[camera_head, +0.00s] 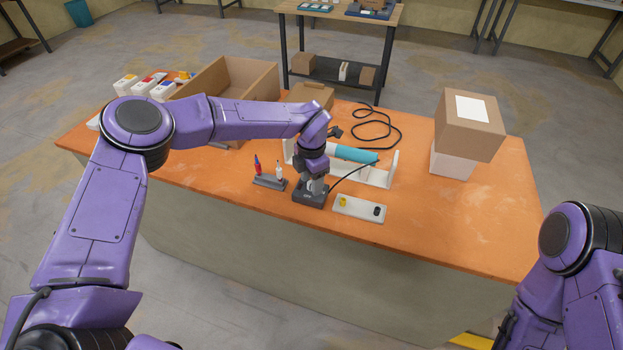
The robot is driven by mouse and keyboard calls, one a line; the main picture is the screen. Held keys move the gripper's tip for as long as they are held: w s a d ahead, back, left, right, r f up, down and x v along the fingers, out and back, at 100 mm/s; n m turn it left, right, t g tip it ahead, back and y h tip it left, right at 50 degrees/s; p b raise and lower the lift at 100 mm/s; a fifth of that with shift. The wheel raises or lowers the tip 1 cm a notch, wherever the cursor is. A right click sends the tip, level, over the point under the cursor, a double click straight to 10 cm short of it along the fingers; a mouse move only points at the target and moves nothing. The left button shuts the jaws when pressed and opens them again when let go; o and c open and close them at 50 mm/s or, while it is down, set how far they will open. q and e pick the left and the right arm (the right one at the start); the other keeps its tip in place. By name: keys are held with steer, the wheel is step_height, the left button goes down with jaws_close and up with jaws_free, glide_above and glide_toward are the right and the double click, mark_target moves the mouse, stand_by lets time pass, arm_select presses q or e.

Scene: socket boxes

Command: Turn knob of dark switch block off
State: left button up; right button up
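The dark switch block (303,200) sits near the front edge of the orange table. My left gripper (314,186) points down over the top of this block, and its tips are at or just above it. The gripper hides the knob, so I cannot tell whether its fingers are open or shut on it, or how the knob is turned. A white switch block (352,208) with a yellow knob and a black part lies just to the right. My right arm shows at the lower right; its gripper is not clearly in view.
A dark holder (269,182) with red and white pens stands left of the block. Behind is a white rack (380,177) with a teal cylinder. Black cable (377,129) lies farther back. Stacked boxes (469,125) stand at right; the front right table is clear.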

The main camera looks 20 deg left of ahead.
arm_select(q)
step_height(320, 180, up, 11)
steer(key=b, duration=0.2)
steer(key=shift+f+b, duration=0.2)
steer(key=shift+b, duration=0.2)
steer(key=shift+f, duration=0.1)
